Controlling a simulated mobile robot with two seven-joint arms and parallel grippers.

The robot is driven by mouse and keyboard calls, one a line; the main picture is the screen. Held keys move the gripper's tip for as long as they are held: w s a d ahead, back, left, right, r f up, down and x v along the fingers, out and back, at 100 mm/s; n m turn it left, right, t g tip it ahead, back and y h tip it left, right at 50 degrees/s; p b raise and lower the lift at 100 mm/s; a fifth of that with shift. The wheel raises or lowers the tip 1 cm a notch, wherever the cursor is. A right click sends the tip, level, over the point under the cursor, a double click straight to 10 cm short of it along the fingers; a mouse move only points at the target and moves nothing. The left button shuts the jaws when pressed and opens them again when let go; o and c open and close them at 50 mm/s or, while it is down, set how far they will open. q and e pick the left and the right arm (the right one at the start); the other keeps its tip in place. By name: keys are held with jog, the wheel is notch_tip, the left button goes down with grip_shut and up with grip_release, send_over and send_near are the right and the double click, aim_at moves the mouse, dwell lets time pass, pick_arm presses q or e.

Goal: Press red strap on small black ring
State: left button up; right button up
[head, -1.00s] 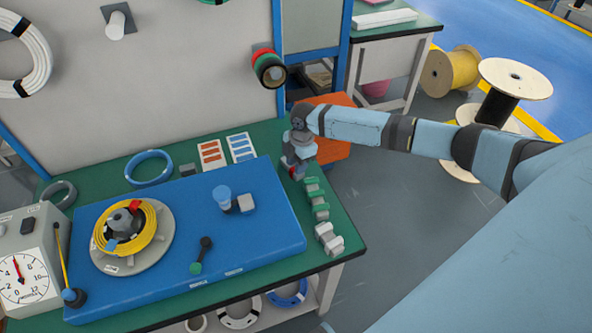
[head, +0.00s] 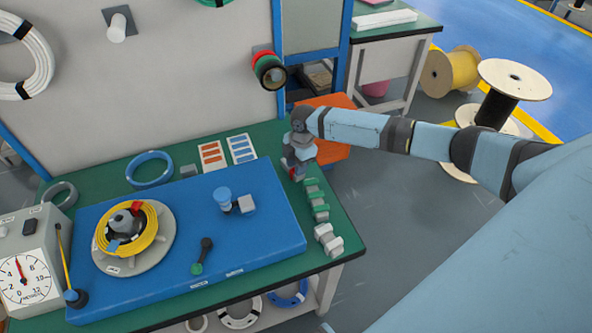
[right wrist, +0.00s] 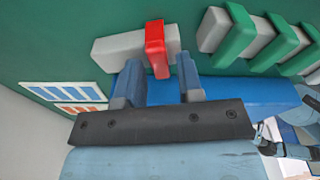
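A red strap (right wrist: 156,48) is wrapped around a pale grey block (right wrist: 112,50) on the green bench top. In the head view this spot is mostly hidden by my right gripper (head: 298,174). In the right wrist view my right gripper (right wrist: 160,72) is open. Its two fingers stand on either side of the strap's near end, with a gap to each. A small dark grey ring (head: 60,194) lies at the bench's left end. A black ring (head: 271,72) also hangs on the wall peg; I cannot tell which is meant. My left gripper is not in view.
Grey blocks with green straps (head: 317,198) stand close beside the gripper along the bench's right edge. A blue board (head: 270,235) carries a turntable with a yellow coil (head: 150,232), a blue-capped post (head: 222,196) and a crank. Label cards (head: 241,147) lie behind.

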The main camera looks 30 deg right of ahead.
jog(key=c, duration=0.5)
jog(key=shift+c, duration=0.3)
notch_tip(320, 180, up, 2)
jog(key=shift+r+p, duration=0.25)
jog(key=shift+p, duration=0.95)
notch_tip(320, 180, up, 3)
jog(key=shift+f+p, duration=0.2)
jog(key=shift+p, duration=1.05)
notch_tip(320, 180, up, 3)
jog(key=p, duration=0.2)
jog(key=shift+p, duration=0.35)
